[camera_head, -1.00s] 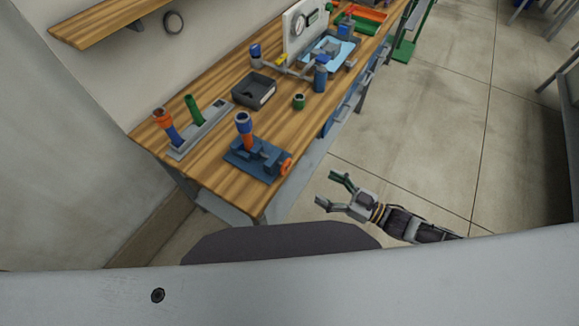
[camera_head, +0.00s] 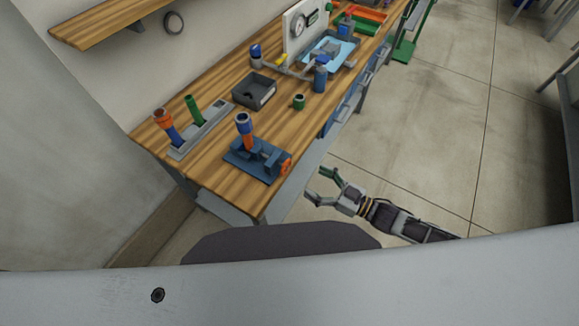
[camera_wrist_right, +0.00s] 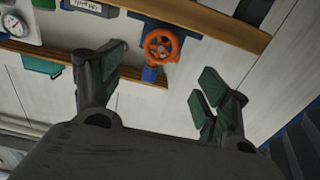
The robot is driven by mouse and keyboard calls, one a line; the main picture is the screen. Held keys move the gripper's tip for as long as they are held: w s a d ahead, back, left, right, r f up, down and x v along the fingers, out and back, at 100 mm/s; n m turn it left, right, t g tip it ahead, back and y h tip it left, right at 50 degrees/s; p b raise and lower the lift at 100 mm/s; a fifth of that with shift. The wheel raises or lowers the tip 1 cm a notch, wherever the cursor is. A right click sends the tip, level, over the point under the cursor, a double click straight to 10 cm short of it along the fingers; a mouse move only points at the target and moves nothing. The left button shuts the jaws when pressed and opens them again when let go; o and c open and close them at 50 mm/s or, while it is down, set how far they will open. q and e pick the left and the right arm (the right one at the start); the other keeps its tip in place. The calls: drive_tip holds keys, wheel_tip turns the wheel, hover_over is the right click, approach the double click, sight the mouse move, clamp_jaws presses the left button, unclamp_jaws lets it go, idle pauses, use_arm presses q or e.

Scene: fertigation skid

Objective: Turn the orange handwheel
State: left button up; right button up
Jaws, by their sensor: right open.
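The orange handwheel (camera_head: 286,164) sits on the front side of a blue fixture (camera_head: 250,160) at the near end of the wooden bench. In the right wrist view the orange handwheel (camera_wrist_right: 161,46) shows face-on, beyond and between the fingers, with a blue part just under it. My right gripper (camera_head: 318,183) is open and empty, off the bench's front edge, to the right of and a little below the handwheel in the head view. Its spread fingers also fill the right wrist view (camera_wrist_right: 160,82). A gap remains between fingers and wheel. My left gripper is not in view.
The bench (camera_head: 215,180) also carries a grey holder (camera_head: 200,130) with orange-blue and green parts, a dark tray (camera_head: 254,92), a green-ringed cylinder (camera_head: 299,102) and a blue cylinder (camera_head: 320,78). A gauge panel (camera_head: 300,30) stands farther back.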

sight(287, 167)
drive_tip(key=shift+p+x, duration=0.6)
drive_tip(key=shift+x, duration=4.5)
drive_tip(key=c, duration=1)
drive_tip(key=shift+n, duration=0.3)
drive_tip(key=shift+s+n, duration=0.1)
drive_tip(key=shift+n, duration=1.7)
drive_tip(key=o, duration=1)
